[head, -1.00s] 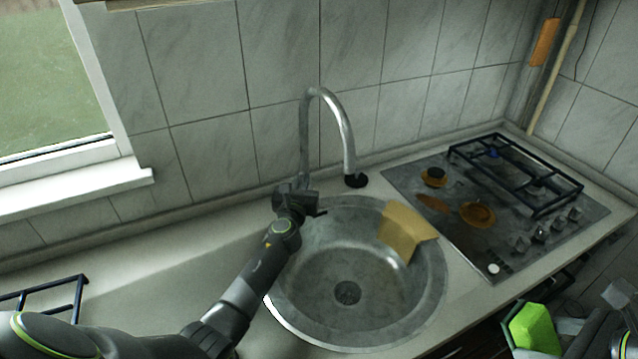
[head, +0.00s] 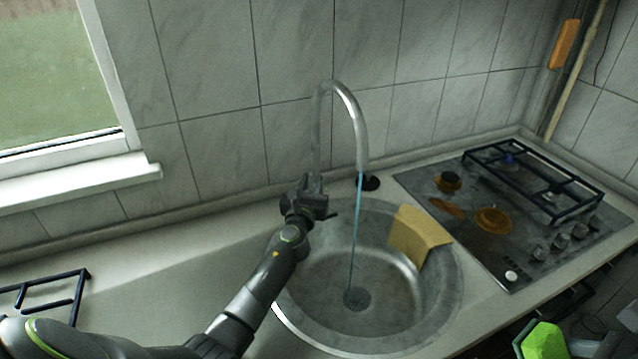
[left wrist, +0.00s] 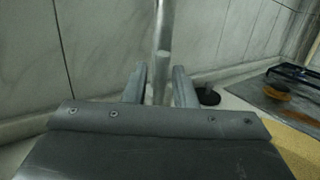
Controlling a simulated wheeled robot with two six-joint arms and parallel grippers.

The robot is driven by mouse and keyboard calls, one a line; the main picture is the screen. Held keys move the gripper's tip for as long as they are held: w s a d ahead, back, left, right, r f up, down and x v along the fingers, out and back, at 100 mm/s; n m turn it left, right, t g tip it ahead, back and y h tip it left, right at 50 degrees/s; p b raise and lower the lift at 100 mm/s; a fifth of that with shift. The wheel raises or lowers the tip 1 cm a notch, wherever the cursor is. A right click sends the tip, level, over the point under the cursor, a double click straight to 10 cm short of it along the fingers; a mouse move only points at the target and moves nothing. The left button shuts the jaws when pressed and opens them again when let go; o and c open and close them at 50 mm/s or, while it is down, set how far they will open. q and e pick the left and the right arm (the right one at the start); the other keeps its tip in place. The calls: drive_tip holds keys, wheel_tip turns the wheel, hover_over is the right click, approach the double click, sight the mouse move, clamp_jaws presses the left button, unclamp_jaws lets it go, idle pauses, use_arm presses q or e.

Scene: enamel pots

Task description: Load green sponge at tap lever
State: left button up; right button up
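The steel tap (head: 318,130) stands behind the round sink, and a thin blue stream of water (head: 355,240) runs from its spout to the drain. My left gripper (head: 318,203) is at the foot of the tap. In the left wrist view its two fingers (left wrist: 160,88) stand apart on either side of the tap (left wrist: 161,40); the lever itself is not clearly visible. The green sponge (head: 541,342) is at the bottom right, in front of the counter edge, held by my right gripper (head: 572,346), which is partly cut off by the frame.
A yellow cloth (head: 418,236) hangs over the right inner wall of the sink (head: 330,270). A hob (head: 480,250) with a black grate (head: 535,180) lies to the right. Another black grate (head: 50,300) is at the left. The counter (head: 170,270) between is clear.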

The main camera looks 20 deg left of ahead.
use_arm(q)
drive_tip(key=p+v, duration=0.1)
drive_tip(key=v, duration=1.1)
